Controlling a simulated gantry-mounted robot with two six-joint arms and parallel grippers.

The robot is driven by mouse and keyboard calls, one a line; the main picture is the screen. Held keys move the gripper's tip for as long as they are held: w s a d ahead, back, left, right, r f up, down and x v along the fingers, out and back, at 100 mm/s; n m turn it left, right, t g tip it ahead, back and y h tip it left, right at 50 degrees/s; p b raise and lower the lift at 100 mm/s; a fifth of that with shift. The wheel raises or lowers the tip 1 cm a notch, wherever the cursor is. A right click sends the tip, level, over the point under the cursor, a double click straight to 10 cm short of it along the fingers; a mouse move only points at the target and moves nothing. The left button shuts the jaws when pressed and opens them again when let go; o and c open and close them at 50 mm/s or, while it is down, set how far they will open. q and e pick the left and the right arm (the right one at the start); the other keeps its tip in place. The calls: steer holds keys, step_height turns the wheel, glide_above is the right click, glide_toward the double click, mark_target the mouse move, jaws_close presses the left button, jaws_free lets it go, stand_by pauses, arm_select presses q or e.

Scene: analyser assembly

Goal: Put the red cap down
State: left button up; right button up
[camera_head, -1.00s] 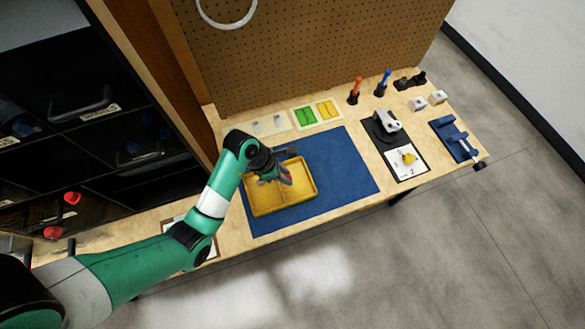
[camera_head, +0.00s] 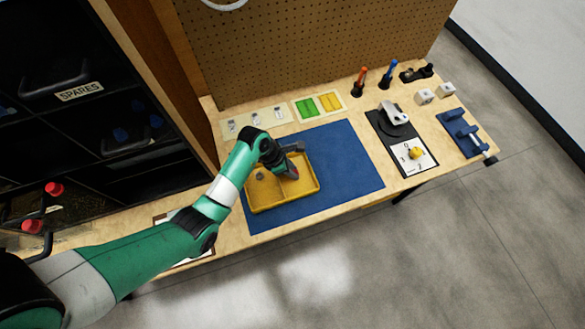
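My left gripper (camera_head: 290,170) is over the right half of the yellow tray (camera_head: 258,207). A small reddish patch shows at its fingertips, too small and dark to tell whether it is the red cap. Whether the fingers are open or shut cannot be made out. The tray lies on the blue mat (camera_head: 345,160). A small object (camera_head: 260,174) is in the tray's left part. Two red-topped items, one upper (camera_head: 54,188) and one lower (camera_head: 32,226), are at the dark shelf on the left. My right gripper is not in view.
A pale card (camera_head: 258,122) with small parts and a green-and-yellow holder (camera_head: 319,105) lie behind the mat. An orange-handled tool (camera_head: 360,80), a blue-handled tool (camera_head: 388,72), a black-and-white station (camera_head: 408,150) and a blue fixture (camera_head: 462,134) stand right. The mat's right half is clear.

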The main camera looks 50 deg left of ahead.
arm_select(q)
steer(key=o, duration=0.4)
steer(key=p+v, duration=0.5)
steer(key=v, duration=0.7)
steer(key=shift+r, duration=0.15)
